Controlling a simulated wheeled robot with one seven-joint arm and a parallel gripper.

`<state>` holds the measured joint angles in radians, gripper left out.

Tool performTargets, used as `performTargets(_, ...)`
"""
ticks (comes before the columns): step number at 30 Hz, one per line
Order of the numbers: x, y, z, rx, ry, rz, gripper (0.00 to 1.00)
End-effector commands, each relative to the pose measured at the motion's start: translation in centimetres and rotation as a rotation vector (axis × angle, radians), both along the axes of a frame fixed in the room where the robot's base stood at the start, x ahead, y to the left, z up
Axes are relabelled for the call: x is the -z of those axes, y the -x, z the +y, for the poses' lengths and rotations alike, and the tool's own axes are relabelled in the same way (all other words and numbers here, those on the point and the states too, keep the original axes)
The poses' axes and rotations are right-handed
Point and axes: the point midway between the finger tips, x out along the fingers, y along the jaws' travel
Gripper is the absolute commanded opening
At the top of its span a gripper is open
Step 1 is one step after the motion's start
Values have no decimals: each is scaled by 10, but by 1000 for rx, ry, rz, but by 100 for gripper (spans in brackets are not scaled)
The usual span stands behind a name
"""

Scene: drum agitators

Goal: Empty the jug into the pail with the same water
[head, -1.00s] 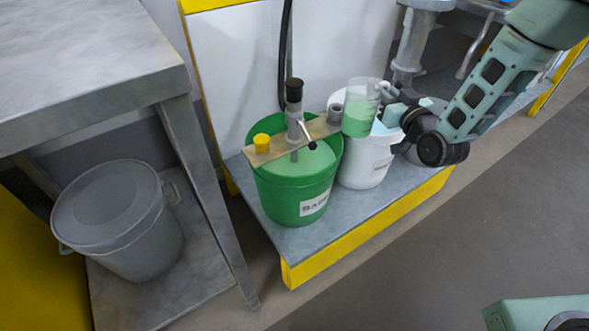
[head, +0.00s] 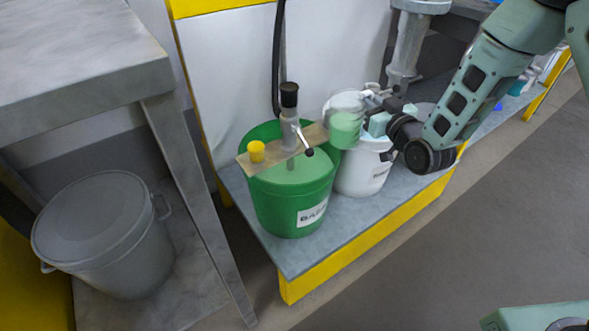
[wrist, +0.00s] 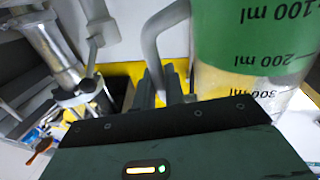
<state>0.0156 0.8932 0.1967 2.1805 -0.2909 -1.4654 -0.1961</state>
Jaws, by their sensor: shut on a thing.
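The clear jug (head: 344,128) holds pale green liquid and hangs at the right rim of the green pail, in front of the white pail. It looks slightly tilted to the left. My gripper (head: 376,112) is shut on its handle; the handle (wrist: 160,40) and the jug's ml marks (wrist: 262,75) show in the wrist view. The green pail (head: 285,208) holds pale green liquid and has a label partly readable as "BA". The white pail (head: 362,172) stands right behind it; its label is too small to read and its inside is mostly hidden.
A wooden bar (head: 275,150) with a black-topped agitator (head: 290,110) and a yellow knob (head: 256,151) lies across the green pail. A lidded grey bucket (head: 105,235) stands under the metal table (head: 85,60) at left. The platform front is clear.

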Motion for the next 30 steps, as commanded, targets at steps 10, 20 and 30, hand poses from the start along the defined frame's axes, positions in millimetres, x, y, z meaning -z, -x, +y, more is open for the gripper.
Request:
performTargets(10,-17,8,13,-1,143,-99,0)
performTargets(20,-23,18,26,-2,281,-191,0)
performTargets(30,-28,30,44,-1,421,-287,0)
